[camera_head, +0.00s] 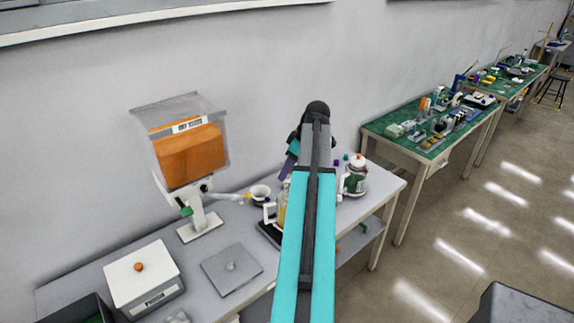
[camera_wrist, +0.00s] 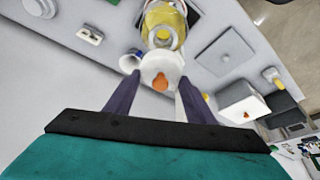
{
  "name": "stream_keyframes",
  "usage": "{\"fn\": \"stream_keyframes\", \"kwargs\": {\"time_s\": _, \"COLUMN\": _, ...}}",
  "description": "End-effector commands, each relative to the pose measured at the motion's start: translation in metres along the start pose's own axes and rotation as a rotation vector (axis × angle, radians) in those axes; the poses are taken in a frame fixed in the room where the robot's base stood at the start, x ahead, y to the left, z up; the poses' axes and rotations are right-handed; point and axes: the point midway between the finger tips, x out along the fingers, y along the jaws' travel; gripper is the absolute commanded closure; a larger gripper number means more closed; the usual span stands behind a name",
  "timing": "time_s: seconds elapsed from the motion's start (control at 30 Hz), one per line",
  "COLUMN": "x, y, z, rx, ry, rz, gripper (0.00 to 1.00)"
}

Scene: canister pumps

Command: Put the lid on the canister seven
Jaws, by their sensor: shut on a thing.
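My gripper (camera_wrist: 160,80) is shut on a white round lid with an orange knob (camera_wrist: 160,65), held between its two dark purple fingers. In the wrist view a canister with yellow contents (camera_wrist: 165,22) and a pale ring-shaped top lies just beyond the lid. The lid overlaps its near edge in the picture; I cannot tell the height gap. In the head view this canister (camera_head: 282,205), with a white handle, is partly hidden by my arm. My gripper (camera_head: 290,158) is mostly hidden there, and the held lid does not show. No number seven is readable.
A hopper with orange contents (camera_head: 190,150) stands on the bench at left. A white box with an orange knob (camera_head: 145,275) and a grey plate (camera_head: 232,270) lie in front. A capped jar (camera_head: 355,178) stands at right, a small cup (camera_head: 260,192) beside the canister.

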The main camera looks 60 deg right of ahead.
Motion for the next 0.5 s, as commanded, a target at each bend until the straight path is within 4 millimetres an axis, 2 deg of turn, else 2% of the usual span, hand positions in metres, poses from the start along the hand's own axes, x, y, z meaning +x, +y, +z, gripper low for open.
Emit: {"fn": "stream_keyframes", "kwargs": {"time_s": 0.5, "x": 0.0022, "y": 0.0051, "z": 0.0108, "rx": 0.014, "ry": 0.0, "rz": 0.005, "gripper": 0.72}}
